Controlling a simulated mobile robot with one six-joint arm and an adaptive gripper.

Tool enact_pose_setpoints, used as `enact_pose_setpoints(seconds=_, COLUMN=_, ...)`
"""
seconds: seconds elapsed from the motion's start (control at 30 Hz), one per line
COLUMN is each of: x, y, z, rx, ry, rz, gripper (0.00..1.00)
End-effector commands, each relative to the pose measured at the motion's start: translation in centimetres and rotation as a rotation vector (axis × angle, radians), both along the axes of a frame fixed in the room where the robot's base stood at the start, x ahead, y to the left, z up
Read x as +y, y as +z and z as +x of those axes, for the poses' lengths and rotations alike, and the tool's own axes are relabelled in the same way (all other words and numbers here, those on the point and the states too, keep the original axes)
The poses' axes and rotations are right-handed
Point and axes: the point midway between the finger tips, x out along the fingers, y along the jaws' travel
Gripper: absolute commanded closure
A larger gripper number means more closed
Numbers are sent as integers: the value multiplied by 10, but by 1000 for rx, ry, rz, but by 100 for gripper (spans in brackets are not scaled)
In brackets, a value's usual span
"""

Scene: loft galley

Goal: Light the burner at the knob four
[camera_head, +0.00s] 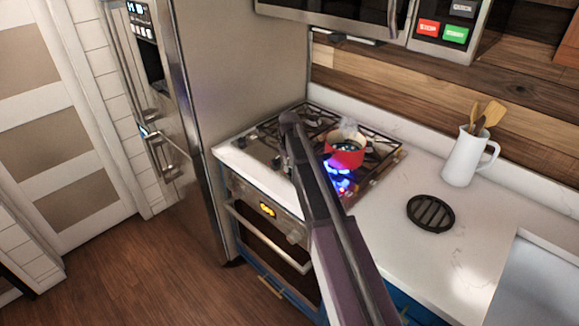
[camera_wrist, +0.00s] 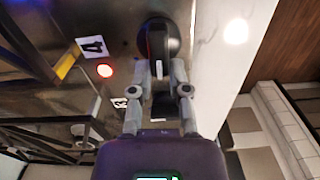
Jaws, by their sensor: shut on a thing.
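In the wrist view, a black knob (camera_wrist: 157,38) sits on the steel stove panel, with a label reading 4 (camera_wrist: 92,46) beside it. A small red light (camera_wrist: 105,70) glows near that label. My gripper (camera_wrist: 158,70) is shut on this knob, with one finger on each side of its grip bar. In the head view, my arm crosses the stove (camera_head: 262,152) and hides the gripper and this knob. Blue flame (camera_head: 340,178) shows on the stove at and below a red pot (camera_head: 347,158), which steams.
Another label (camera_wrist: 118,102), apparently 3, lies near my fingers. A round black trivet (camera_head: 431,213) and a white jug (camera_head: 464,160) with wooden utensils stand on the counter right of the stove. A steel fridge (camera_head: 225,75) stands left of it. A microwave (camera_head: 345,12) hangs above.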

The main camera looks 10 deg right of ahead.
Motion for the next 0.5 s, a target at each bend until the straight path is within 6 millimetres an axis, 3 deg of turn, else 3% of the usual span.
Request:
enact_pose_setpoints(seconds=0.37, x=-2, y=0, z=1, rx=-1, ry=-34, rz=-2, gripper=100)
enact_pose_setpoints(seconds=0.4, x=-2, y=0, z=1, rx=-1, ry=-34, rz=-2, gripper=74)
enact_pose_setpoints(seconds=0.5, x=-1, y=0, z=1, rx=-1, ry=-34, rz=-1, gripper=45)
